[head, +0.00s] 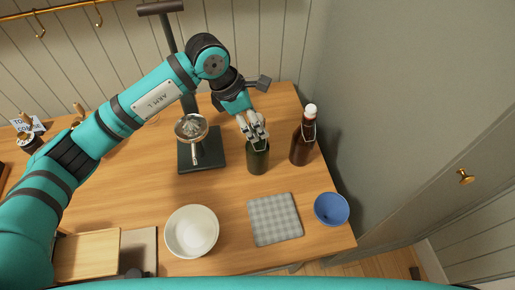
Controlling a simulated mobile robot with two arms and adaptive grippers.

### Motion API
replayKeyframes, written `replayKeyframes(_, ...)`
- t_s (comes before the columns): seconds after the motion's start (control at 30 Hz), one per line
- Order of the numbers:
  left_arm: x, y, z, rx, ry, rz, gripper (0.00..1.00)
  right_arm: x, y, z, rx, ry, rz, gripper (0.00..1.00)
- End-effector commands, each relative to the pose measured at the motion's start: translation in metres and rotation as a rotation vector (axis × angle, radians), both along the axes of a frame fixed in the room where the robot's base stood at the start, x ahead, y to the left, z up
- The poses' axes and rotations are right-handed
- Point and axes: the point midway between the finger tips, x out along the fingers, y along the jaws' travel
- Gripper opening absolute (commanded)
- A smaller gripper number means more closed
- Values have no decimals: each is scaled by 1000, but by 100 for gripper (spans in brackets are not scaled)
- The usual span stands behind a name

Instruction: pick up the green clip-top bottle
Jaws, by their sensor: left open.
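The green clip-top bottle (258,160) stands upright on the wooden table, left of a brown bottle. My left gripper (256,138) reaches down from above, with its fingers at the top of the green bottle. The fingers are open and hide the bottle's neck and top. I cannot tell whether they touch the glass. My right gripper is not in the head view.
A brown clip-top bottle (302,142) stands close on the right. A dark stand (202,160) with a metal strainer (191,127) is on the left. A white bowl (192,231), a grey checked cloth (274,219) and a blue bowl (331,209) lie in front.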

Motion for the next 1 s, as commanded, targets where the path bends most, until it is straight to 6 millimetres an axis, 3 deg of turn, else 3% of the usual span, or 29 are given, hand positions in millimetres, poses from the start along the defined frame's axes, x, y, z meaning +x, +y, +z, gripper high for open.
replayKeyframes(0.03, -1, -2, -4, -1, 5, 0, 58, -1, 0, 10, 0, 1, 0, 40)
replayKeyframes(0.2, 1, -9, -22, 0, 1, 0, 58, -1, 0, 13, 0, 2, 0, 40)
replayKeyframes(0.47, 2, -9, -26, -1, -1, -1, 58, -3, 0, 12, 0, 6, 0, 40)
replayKeyframes(0.9, 2, -9, -25, -1, -1, 0, 1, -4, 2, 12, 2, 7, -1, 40)
replayKeyframes(1.0, 2, -9, -25, -1, -1, 0, 0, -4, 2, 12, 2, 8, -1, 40)
